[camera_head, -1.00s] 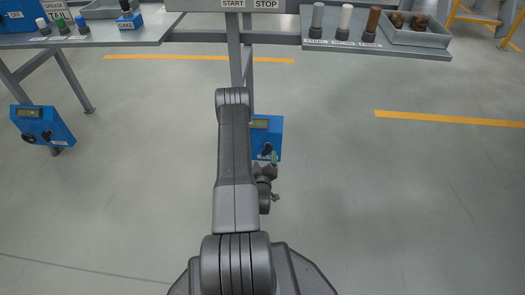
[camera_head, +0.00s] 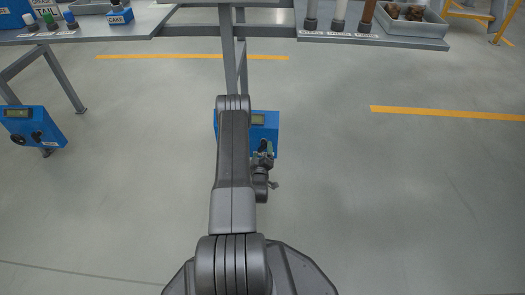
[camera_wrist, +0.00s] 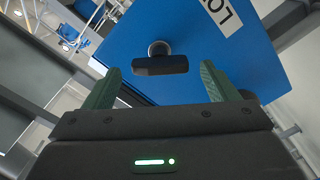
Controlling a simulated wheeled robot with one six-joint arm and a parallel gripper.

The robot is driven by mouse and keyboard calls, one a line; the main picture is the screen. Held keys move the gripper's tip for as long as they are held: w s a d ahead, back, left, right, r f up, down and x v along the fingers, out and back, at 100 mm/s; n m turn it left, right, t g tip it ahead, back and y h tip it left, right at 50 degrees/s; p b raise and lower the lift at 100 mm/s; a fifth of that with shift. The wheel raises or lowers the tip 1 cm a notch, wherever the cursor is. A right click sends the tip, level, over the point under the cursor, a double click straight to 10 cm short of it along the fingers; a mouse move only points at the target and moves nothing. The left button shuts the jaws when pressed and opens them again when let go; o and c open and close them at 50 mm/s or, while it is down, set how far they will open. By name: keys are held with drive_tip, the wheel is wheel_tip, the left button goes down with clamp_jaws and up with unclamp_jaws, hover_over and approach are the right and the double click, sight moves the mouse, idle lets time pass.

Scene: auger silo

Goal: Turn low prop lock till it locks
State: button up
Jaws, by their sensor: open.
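The low prop lock is a blue box (camera_wrist: 200,70) with a black bar-shaped knob (camera_wrist: 160,66) on a round grey collar. A white label on it is partly cut off and reads "LO". In the wrist view my gripper (camera_wrist: 158,82) is open, with one green finger on each side of the knob and a gap to each. I cannot tell how deep the knob sits between the fingers. In the head view the blue box (camera_head: 265,122) stands low under the table, partly hidden by my arm, with my gripper (camera_head: 265,150) in front of it.
Another blue box (camera_head: 32,126) with a dark knob and a display is mounted low at the left. A grey table leg (camera_head: 230,60) rises behind my arm. A tray (camera_head: 405,27) stands on the right table (camera_head: 400,43).

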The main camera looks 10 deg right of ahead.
sight(263, 150)
drive_tip(key=shift+b+x, duration=0.3)
drive_tip(key=shift+x, duration=1.35)
drive_tip(key=c, duration=1)
drive_tip(key=shift+s, duration=0.1)
drive_tip(key=shift+m, duration=0.3)
drive_tip(key=m, duration=0.4)
drive_tip(key=shift+d, duration=0.1)
drive_tip(key=shift+m, duration=2.7)
